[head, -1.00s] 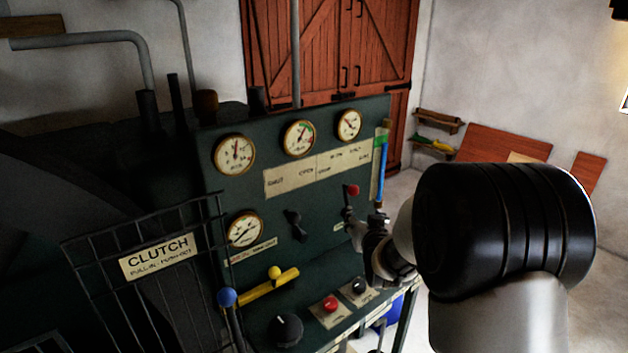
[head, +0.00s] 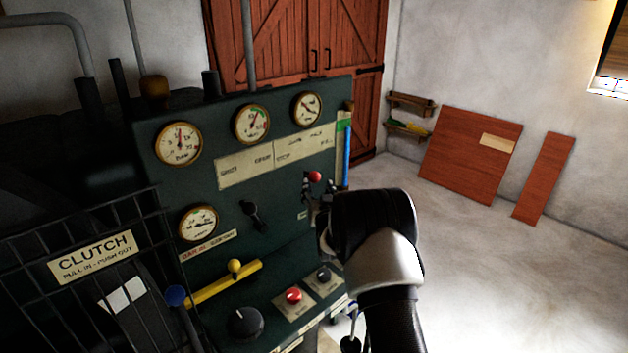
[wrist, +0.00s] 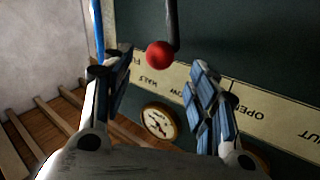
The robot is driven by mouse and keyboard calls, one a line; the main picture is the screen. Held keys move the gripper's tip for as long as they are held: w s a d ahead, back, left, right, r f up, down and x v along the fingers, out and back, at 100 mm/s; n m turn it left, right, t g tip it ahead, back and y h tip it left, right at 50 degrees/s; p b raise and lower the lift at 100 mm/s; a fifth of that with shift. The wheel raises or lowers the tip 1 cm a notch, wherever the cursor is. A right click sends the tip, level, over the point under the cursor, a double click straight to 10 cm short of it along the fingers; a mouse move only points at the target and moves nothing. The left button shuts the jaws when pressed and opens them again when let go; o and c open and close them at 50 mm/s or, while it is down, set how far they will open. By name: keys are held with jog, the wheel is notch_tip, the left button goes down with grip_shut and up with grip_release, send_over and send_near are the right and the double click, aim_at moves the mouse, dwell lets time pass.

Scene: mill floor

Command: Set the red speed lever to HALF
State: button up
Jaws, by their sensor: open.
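The red ball knob of the speed lever (head: 314,176) shows in the head view at the right part of the dark green panel, below the lettered plate. In the wrist view the red knob (wrist: 160,55) sits on a dark rod, between and a little beyond my fingertips. My gripper (wrist: 160,75) is open, with a finger on either side of the knob and no clear contact. In the head view my gripper (head: 318,190) is at the knob, partly hidden by my wrist. The pale lettered plate (head: 275,158) runs above; its small words are hard to read.
Gauges (head: 252,123) line the panel's top. A blue tube (head: 347,160) stands at its right edge. Below are a yellow lever (head: 235,285), a red button (head: 293,295) and a black knob (head: 244,322). A clutch cage (head: 90,270) stands left. Floor at right is clear.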

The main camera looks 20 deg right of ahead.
aim_at(315, 180)
jog(key=w, duration=0.2)
jog(key=w+d, duration=0.1)
jog(key=w, duration=0.2)
jog(key=w+b, duration=0.1)
jog(key=w, duration=0.2)
jog(key=shift+d, duration=0.3)
jog(key=shift+c, duration=0.3)
grip_shut()
